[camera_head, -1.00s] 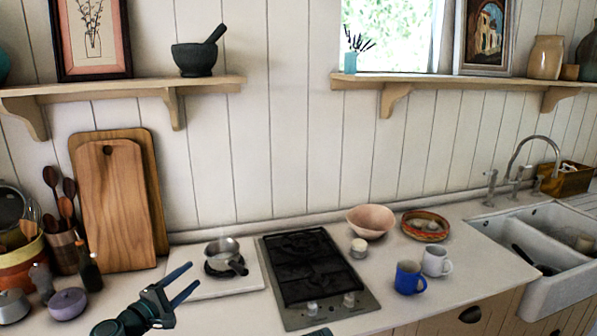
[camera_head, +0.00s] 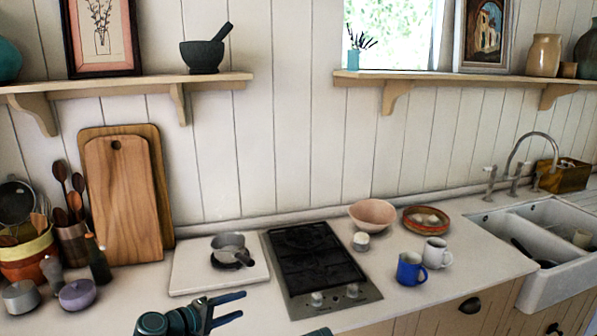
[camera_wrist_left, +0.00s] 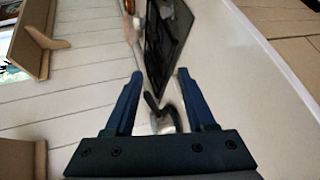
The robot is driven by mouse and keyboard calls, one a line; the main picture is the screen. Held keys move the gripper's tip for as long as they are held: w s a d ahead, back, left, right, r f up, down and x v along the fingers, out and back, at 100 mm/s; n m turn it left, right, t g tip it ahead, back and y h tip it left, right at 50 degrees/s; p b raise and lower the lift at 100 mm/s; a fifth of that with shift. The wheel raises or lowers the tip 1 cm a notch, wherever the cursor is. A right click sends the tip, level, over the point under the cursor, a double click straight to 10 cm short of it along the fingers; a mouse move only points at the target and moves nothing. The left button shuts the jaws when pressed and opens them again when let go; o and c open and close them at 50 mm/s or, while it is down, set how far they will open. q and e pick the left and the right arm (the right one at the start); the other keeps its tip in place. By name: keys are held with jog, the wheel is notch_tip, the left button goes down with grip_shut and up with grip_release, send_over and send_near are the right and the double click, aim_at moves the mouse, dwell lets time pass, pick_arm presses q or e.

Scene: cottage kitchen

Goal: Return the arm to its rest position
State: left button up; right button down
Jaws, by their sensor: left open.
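My left gripper (camera_head: 231,308) is in the lower middle-left of the head view, low over the front part of the counter. It is open and nothing shows between its fingers. In the left wrist view my left gripper (camera_wrist_left: 160,92) has its two blue fingers spread wide. A small metal pot (camera_head: 229,246) stands on a white board (camera_head: 190,275) beyond the gripper, apart from it. The pot shows blurred beyond the fingers in the left wrist view (camera_wrist_left: 163,122). A small dark piece at the bottom edge of the head view may be part of my right arm; its gripper cannot be made out.
The black hob (camera_head: 315,262) lies right of the board. A blue mug (camera_head: 410,270), a white mug (camera_head: 437,253), a pink bowl (camera_head: 372,214) and a patterned dish (camera_head: 426,219) stand right of it. A purple pot (camera_head: 77,296) and a grey pot (camera_head: 21,297) are at left.

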pick_arm(q)
jog(key=s+d+f+m+g+y, duration=0.2)
jog(key=s+d+f+m+g, duration=0.45)
jog(key=d+f, duration=0.35)
jog(key=s+f+m+g+y+b, duration=0.1)
jog(key=s+f+m+g+y, duration=0.1)
jog(key=s, duration=0.4)
jog(key=s+f+m+g+y+b, duration=0.1)
jog(key=s+f+m+g+y, duration=0.1)
jog(key=s+f+m+y, duration=0.2)
jog(key=shift+s+f+m+y, duration=0.3)
jog(key=shift+s+m+y, duration=0.55)
jog(key=shift+y, duration=0.55)
jog(key=shift+d, duration=0.1)
